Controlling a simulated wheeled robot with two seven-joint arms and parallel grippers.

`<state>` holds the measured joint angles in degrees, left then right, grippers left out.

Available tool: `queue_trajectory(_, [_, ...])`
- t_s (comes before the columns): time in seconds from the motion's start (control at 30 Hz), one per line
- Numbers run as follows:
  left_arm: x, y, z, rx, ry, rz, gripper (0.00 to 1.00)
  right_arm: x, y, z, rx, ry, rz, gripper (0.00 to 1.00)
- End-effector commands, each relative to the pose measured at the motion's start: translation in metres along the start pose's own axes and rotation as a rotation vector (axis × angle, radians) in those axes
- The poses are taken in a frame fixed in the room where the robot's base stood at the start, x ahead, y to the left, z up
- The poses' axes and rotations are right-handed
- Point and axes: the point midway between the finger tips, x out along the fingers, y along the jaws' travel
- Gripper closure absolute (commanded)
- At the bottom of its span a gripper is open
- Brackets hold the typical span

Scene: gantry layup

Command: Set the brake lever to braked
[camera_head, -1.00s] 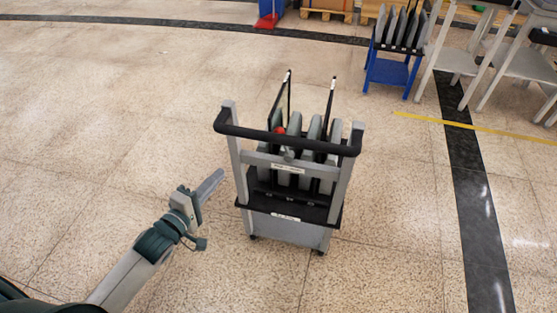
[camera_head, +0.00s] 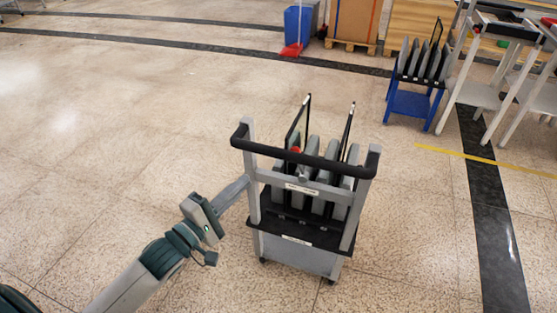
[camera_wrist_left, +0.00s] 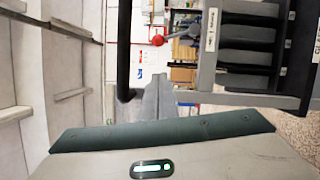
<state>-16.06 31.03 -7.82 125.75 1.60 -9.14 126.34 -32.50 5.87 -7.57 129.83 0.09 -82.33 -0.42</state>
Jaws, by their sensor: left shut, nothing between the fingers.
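My right gripper is out of view.
The grey cart (camera_head: 290,255) holds several grey panels upright. A blue cart (camera_head: 408,103) with similar panels and grey tables (camera_head: 500,92) stand at the back right. A blue bin (camera_head: 297,25) is at the back. The floor left of the cart is clear.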

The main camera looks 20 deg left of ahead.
Motion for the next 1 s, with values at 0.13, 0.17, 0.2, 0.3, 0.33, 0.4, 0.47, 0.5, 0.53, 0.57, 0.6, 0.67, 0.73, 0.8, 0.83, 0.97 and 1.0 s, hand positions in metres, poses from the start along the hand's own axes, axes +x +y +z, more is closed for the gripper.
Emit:
queue_trajectory(0.13, [0.014,0.001,0.000,0.002,-0.001,0.003,1.00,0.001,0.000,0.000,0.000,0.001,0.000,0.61])
queue_trajectory(0.17, [0.017,0.001,0.000,0.003,0.000,0.003,1.00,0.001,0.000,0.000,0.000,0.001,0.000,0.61])
queue_trajectory(0.2, [0.021,0.001,0.000,0.002,-0.001,0.002,1.00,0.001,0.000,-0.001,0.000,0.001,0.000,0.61])
queue_trajectory(0.3, [0.035,0.001,-0.001,0.003,0.000,0.002,1.00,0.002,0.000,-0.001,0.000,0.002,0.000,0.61])
queue_trajectory(0.33, [0.039,0.001,0.000,0.002,0.000,0.003,1.00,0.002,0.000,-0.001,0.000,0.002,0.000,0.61])
queue_trajectory(0.4, [0.049,0.002,0.000,0.002,-0.001,0.003,1.00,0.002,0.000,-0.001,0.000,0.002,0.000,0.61])
queue_trajectory(0.47, [0.058,0.001,0.000,0.002,0.000,0.003,1.00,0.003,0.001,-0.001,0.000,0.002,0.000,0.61])
queue_trajectory(0.5, [0.064,0.001,0.000,0.002,-0.001,0.002,1.00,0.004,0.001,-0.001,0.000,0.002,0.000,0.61])
queue_trajectory(0.53, [0.068,0.001,0.000,0.002,0.000,0.002,1.00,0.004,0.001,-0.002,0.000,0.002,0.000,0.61])
queue_trajectory(0.57, [0.072,0.002,0.000,0.003,0.000,0.002,1.00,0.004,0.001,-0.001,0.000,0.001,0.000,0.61])
queue_trajectory(0.6, [0.078,0.001,0.000,0.002,0.000,0.002,1.00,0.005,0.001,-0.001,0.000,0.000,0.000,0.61])
queue_trajectory(0.67, [0.087,0.001,0.000,0.002,0.000,0.002,1.00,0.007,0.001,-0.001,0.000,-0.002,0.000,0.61])
queue_trajectory(0.73, [0.096,0.001,0.000,0.003,-0.001,0.002,1.00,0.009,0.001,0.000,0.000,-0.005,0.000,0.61])
queue_trajectory(0.8, [0.103,0.002,0.009,0.000,-0.001,0.002,1.00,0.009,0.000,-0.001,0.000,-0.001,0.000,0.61])
queue_trajectory(0.83, [0.106,0.001,0.013,0.001,-0.001,0.001,1.00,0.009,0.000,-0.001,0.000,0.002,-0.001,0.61])
queue_trajectory(0.97, [0.115,0.001,0.022,0.002,0.000,0.001,1.00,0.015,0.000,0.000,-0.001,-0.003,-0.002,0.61])
queue_trajectory(1.0, [0.117,0.000,0.024,0.001,0.000,0.000,1.00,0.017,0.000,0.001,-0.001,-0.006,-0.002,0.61])
